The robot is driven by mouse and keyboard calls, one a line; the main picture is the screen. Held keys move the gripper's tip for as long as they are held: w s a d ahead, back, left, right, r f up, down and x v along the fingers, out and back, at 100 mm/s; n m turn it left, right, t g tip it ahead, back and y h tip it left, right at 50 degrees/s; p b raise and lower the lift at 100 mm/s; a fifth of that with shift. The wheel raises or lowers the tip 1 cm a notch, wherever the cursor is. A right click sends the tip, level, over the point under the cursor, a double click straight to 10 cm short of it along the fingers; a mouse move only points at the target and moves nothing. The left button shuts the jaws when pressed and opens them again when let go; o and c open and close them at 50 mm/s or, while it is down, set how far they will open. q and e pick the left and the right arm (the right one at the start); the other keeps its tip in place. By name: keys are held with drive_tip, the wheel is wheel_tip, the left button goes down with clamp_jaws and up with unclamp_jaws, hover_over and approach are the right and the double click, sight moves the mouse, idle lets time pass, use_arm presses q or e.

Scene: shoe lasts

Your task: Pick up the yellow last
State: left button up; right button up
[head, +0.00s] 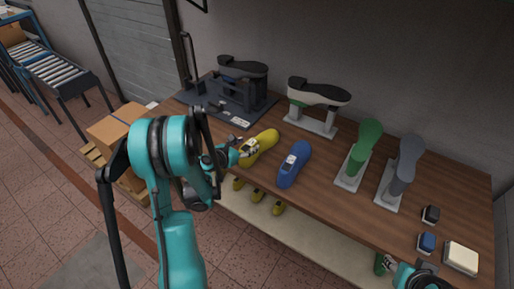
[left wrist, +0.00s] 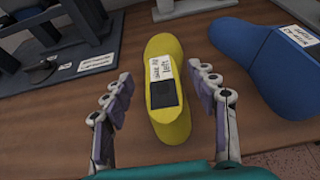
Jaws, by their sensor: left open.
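The yellow last (head: 262,143) lies on the wooden table near its front edge, left of a blue last (head: 294,163). In the left wrist view the yellow last (left wrist: 168,110) has a white label and a dark square on top. My left gripper (head: 236,152) is at the near end of the yellow last. In the left wrist view its fingers (left wrist: 163,100) are open, one on each side of the last, with gaps to both sides. The blue last (left wrist: 270,62) lies to the right there. Part of my right arm (head: 425,279) shows at the bottom right; its fingers are not clearly visible.
A dark machine (head: 240,85) stands at the back left of the table (head: 330,190). Small blocks (head: 427,241) sit at the right. More yellow lasts (head: 258,195) are below the table.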

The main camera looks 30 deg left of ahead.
sight(251, 142)
use_arm(q)
drive_tip(key=x, duration=0.4)
drive_tip(key=shift+b, duration=0.4)
drive_tip(key=shift+s+r, duration=0.1)
drive_tip(key=shift+r, duration=0.05)
drive_tip(key=c, duration=0.3)
drive_tip(key=shift+d, duration=0.1)
clamp_jaws()
drive_tip(key=shift+r, duration=0.1)
